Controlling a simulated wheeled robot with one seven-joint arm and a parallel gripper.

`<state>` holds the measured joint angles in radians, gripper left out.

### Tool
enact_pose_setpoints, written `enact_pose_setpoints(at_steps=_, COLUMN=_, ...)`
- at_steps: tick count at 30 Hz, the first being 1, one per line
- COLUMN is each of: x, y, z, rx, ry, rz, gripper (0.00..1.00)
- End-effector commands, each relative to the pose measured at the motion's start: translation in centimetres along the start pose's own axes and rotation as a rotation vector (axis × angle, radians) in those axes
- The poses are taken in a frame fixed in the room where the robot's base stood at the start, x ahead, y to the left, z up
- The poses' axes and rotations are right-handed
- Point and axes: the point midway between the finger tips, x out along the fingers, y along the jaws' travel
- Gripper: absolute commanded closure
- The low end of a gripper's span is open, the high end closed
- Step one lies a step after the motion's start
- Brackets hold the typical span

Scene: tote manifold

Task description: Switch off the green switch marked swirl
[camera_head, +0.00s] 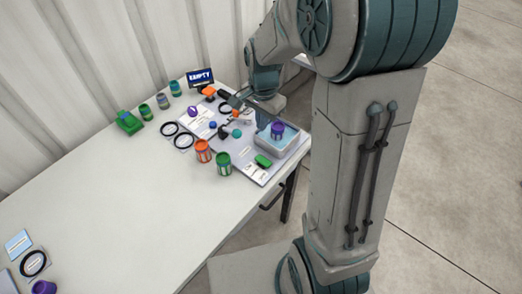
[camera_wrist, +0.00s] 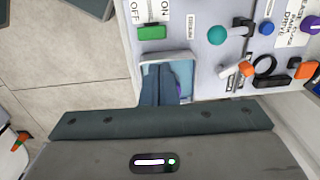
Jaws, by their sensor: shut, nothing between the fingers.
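The green switch (camera_head: 263,161) is a small block near the front right corner of the white panel (camera_head: 252,173). In the wrist view the green switch (camera_wrist: 151,33) lies beside a card with OFF and ON printed on it (camera_wrist: 150,8). Which way it is set, I cannot tell. The word swirl is not readable. My gripper's fingers (camera_wrist: 167,84) are shut and empty, in front of a pale tray (camera_wrist: 190,56) and apart from the switch.
A purple can (camera_head: 277,129) stands in the tray beside my gripper. An orange can (camera_head: 203,151) and a green can (camera_head: 223,163) stand left of the switch. A teal knob (camera_wrist: 217,35) and an orange-tipped lever (camera_wrist: 246,69) are nearby. The table's left part is mostly clear.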

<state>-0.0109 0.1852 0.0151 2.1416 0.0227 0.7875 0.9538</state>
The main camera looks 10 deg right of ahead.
Motion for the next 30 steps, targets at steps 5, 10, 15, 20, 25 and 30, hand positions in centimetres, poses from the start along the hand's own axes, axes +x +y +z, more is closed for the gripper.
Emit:
enact_pose_setpoints(at_steps=5, x=0.4, y=0.0, z=0.0, rx=0.0, ry=-0.001, rz=0.001, gripper=1.0)
enact_pose_setpoints(at_steps=10, x=2.6, y=0.1, z=0.1, rx=-0.001, ry=-0.003, rz=0.004, gripper=1.0)
enact_pose_setpoints(at_steps=15, x=5.8, y=0.1, z=0.0, rx=0.0, ry=-0.004, rz=0.005, gripper=1.0)
enact_pose_setpoints(at_steps=20, x=8.7, y=0.2, z=0.0, rx=-0.001, ry=-0.003, rz=0.005, gripper=1.0)
enact_pose_setpoints(at_steps=25, x=11.2, y=0.1, z=0.1, rx=-0.001, ry=-0.003, rz=0.004, gripper=1.0)
enact_pose_setpoints(at_steps=30, x=13.0, y=0.1, z=0.1, rx=-0.002, ry=-0.002, rz=0.003, gripper=1.0)
